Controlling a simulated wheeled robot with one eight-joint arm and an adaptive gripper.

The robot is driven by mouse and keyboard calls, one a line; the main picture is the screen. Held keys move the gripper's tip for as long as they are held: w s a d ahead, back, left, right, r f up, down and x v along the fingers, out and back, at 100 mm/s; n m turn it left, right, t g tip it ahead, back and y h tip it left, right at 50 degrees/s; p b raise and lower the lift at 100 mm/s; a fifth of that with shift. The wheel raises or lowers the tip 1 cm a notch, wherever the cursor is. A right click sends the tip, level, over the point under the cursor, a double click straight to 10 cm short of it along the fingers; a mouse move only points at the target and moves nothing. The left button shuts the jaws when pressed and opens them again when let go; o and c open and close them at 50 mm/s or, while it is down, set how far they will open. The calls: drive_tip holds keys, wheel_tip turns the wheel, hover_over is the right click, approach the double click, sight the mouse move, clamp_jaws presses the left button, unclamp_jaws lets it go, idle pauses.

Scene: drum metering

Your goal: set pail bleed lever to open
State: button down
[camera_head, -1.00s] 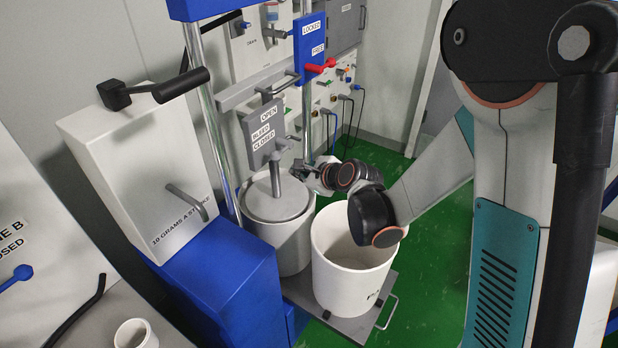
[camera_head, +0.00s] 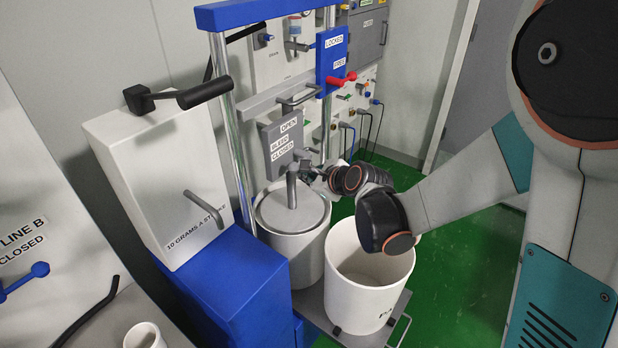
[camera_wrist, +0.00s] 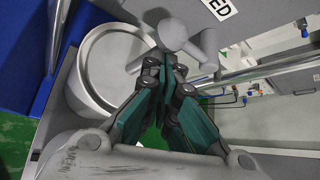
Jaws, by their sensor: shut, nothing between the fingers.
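The grey bleed panel (camera_head: 283,142), marked OPEN above and CLOSED below, stands over the grey lidded pail (camera_head: 292,240). My gripper (camera_head: 306,172) is at the panel's lower right, near the CLOSED label and above the lid. In the wrist view my gripper (camera_wrist: 163,62) is shut and empty. Its fingertips are close to a grey round-ended fitting (camera_wrist: 172,32) with side arms, above the pail lid (camera_wrist: 112,60). I cannot tell whether they touch, or which part of this fitting is the bleed lever. The lever's setting is unclear.
An open white bucket (camera_head: 368,285) stands beside the pail, under my arm. A blue LOCKED/FREE plate (camera_head: 331,62) with a red handle (camera_head: 341,80) is above. A white dosing box (camera_head: 160,180) stands left. Green floor is clear at right.

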sight(298, 164)
drive_tip(key=shift+s+r+m+g+p, duration=0.1)
drive_tip(key=shift+r+m+g+p, duration=0.35)
drive_tip(key=shift+m+g, duration=0.05)
idle(0.3)
drive_tip(key=r+m+g+y, duration=0.1)
drive_tip(key=r+m+g+y+p, duration=0.1)
drive_tip(key=r+m+g+y, duration=0.1)
drive_tip(key=r+m+g+y+p, duration=0.1)
drive_tip(key=m+g+y, duration=0.1)
drive_tip(key=shift+w+d+r, duration=0.2)
drive_tip(key=shift+w+d, duration=0.05)
drive_tip(key=shift+w, duration=0.15)
drive_tip(key=shift+w+d+r+g+p, duration=0.3)
drive_tip(key=shift+w+d+r+p, duration=0.15)
drive_tip(key=shift+w+r, duration=0.3)
drive_tip(key=shift+w+d+r, duration=0.1)
drive_tip(key=shift+d+r, duration=0.05)
idle(0.3)
idle(0.5)
